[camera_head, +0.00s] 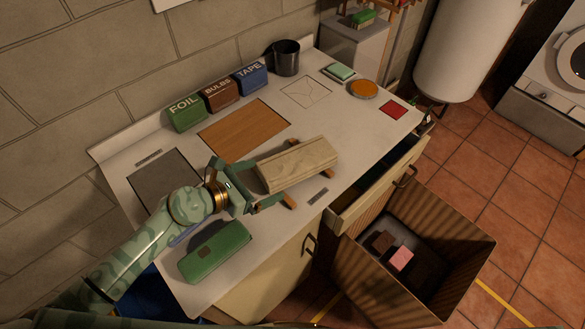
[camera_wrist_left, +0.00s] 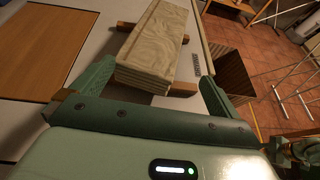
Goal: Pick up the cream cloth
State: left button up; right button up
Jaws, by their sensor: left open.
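The cream cloth (camera_head: 300,163) looks like a thick folded slab with a wavy pattern. It lies across two wooden rails on the worktop. My left gripper (camera_head: 264,184) is open at the cloth's near left end. In the left wrist view, the cloth (camera_wrist_left: 160,45) extends away from the gripper (camera_wrist_left: 157,82), with its near end close to or between the fingertips, one finger on each side. I cannot tell whether either finger touches it. My right gripper is not in view.
A green case (camera_head: 216,252) lies near the worktop's front edge. Foil (camera_head: 186,110), bulbs (camera_head: 221,94) and tape (camera_head: 250,77) boxes stand along the wall beside a dark pot (camera_head: 286,57). An open drawer (camera_head: 384,184) and a bin (camera_head: 462,262) are at right.

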aim_at(271, 176)
pick_arm(q)
jog(key=shift+w+a, duration=0.15)
jog(key=shift+w, duration=0.3)
jog(key=b+x, duration=0.1)
jog(key=x, duration=0.4)
jog(key=shift+s+d+f, duration=0.1)
jog(key=shift+d+f, duration=0.1)
jog(key=shift+d, duration=0.05)
jog(key=shift+s+r, duration=0.1)
grip_shut()
grip_release()
